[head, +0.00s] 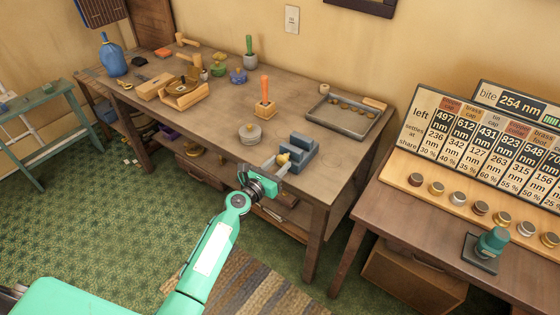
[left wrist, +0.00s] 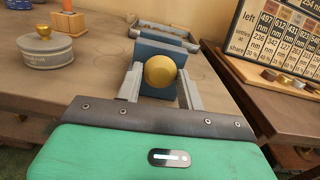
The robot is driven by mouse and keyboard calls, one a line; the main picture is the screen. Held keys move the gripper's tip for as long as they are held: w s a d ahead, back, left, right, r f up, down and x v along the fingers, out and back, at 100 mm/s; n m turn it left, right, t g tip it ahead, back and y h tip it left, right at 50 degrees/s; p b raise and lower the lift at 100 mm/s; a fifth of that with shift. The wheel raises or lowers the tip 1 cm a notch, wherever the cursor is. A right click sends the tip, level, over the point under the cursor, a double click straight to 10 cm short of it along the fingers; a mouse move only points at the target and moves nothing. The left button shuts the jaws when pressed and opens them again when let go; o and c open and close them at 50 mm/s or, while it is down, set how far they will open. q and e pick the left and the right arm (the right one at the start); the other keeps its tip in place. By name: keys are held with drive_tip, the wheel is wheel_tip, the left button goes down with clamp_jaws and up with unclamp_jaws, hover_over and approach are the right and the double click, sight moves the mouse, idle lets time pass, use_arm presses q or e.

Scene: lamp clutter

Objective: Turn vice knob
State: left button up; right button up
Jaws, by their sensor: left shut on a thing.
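The blue-grey vice (head: 303,148) stands at the front edge of the wooden workbench, and it also shows in the left wrist view (left wrist: 155,42). Its round yellow brass knob (head: 283,159) faces the front. My left gripper (head: 276,163) reaches it from the front with its grey fingers on either side of the knob. In the left wrist view the knob (left wrist: 160,71) sits between the two fingertips, and the gripper is shut on it. The knob hides part of the vice behind it. My right gripper is not in view.
A round grey lidded pot (head: 250,134) stands left of the vice, with an orange-handled tool on a wooden block (head: 265,100) behind. A grey tray (head: 343,117) lies at the back right. The right table (head: 420,235) carries a number board (head: 480,145), several caps and a green-topped stamp (head: 490,243).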

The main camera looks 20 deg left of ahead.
use_arm(q)
drive_tip(key=shift+n, duration=0.5)
drive_tip(key=shift+f, duration=0.1)
drive_tip(key=shift+r+n+p, duration=0.25)
drive_tip(key=shift+n+p, duration=0.7)
drive_tip(key=shift+n, duration=0.05)
drive_tip(key=o, duration=0.5)
drive_tip(key=shift+f, duration=0.25)
drive_tip(key=shift+o, duration=0.2)
drive_tip(key=shift+s, duration=0.1)
drive_tip(key=v, duration=0.4)
drive_tip(key=shift+s+a+r, duration=0.1)
drive_tip(key=shift+s+a, duration=0.1)
drive_tip(key=shift+s, duration=0.15)
